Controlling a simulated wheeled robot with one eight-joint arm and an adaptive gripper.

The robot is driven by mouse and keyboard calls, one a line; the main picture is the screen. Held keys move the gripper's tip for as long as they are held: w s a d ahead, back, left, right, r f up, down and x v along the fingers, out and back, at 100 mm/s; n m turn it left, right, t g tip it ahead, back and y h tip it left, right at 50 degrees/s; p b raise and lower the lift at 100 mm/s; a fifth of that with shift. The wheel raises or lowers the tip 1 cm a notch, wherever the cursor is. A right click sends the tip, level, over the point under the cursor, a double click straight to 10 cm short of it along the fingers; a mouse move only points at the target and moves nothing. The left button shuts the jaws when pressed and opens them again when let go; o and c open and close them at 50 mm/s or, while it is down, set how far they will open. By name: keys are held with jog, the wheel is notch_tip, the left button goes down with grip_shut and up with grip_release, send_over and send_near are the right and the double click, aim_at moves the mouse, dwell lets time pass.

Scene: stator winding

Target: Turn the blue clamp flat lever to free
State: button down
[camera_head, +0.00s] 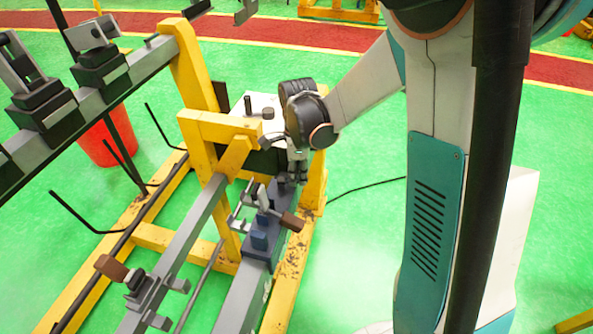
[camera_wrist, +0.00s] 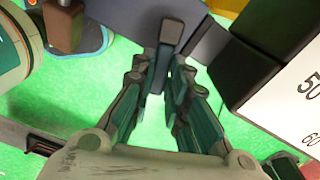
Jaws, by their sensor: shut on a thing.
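The blue clamp (camera_head: 260,238) stands on the grey rail of the yellow frame, with silver linkage and a brown handle above it. My gripper (camera_head: 297,172) is at the far end of this rail, behind the brown handle, pointing down. In the wrist view my gripper (camera_wrist: 161,78) has its two teal-and-grey fingers closed in on a narrow upright blue-grey lever with a dark grey end (camera_wrist: 170,31). This appears to be the flat lever. Its lower part is hidden between the fingers. In the head view my wrist and the small size hide the contact.
A white panel with black numbers (camera_wrist: 291,105) and a dark block (camera_wrist: 248,58) are close on the right in the wrist view. Yellow beams (camera_head: 212,130) stand left of my arm. Another clamp with a brown handle (camera_head: 112,268) is on the neighbouring rail. Green floor is open beyond.

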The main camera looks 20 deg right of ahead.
jog(key=shift+s+a+m, duration=0.2)
jog(key=shift+s+m, duration=0.1)
jog(key=shift+m, duration=0.6)
jog(key=shift+s+a+m, duration=0.15)
jog(key=shift+s+m, duration=0.15)
jog(key=shift+m, duration=0.6)
jog(key=c, duration=1.6)
grip_release()
jog(key=shift+o, duration=0.2)
notch_tip(320, 180, up, 12)
